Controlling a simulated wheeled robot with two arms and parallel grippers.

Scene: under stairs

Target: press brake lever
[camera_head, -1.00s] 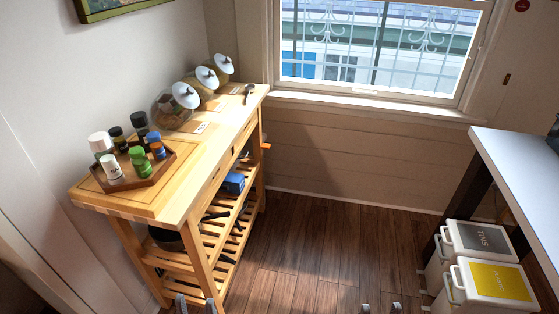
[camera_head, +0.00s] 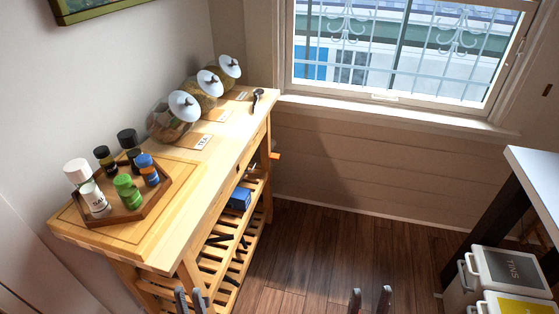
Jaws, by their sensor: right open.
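I cannot make out a brake lever in this view. The wooden cart (camera_head: 161,240) stands against the left wall, and its wheels are out of view. My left gripper (camera_head: 189,299) shows only its fingertips at the bottom edge, in front of the cart's lower shelves; a gap shows between them, with nothing in it. My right gripper (camera_head: 370,299) is open and empty at the bottom edge, over the wooden floor, to the right of the cart and apart from it.
A wooden tray (camera_head: 158,200) with several bottles and jars (camera_head: 172,114) with white lids stand on the cart. A blue box (camera_head: 240,198) is on a shelf. Bins (camera_head: 506,270) stand under a white-topped table (camera_head: 540,175) at right. The floor (camera_head: 330,245) between is clear.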

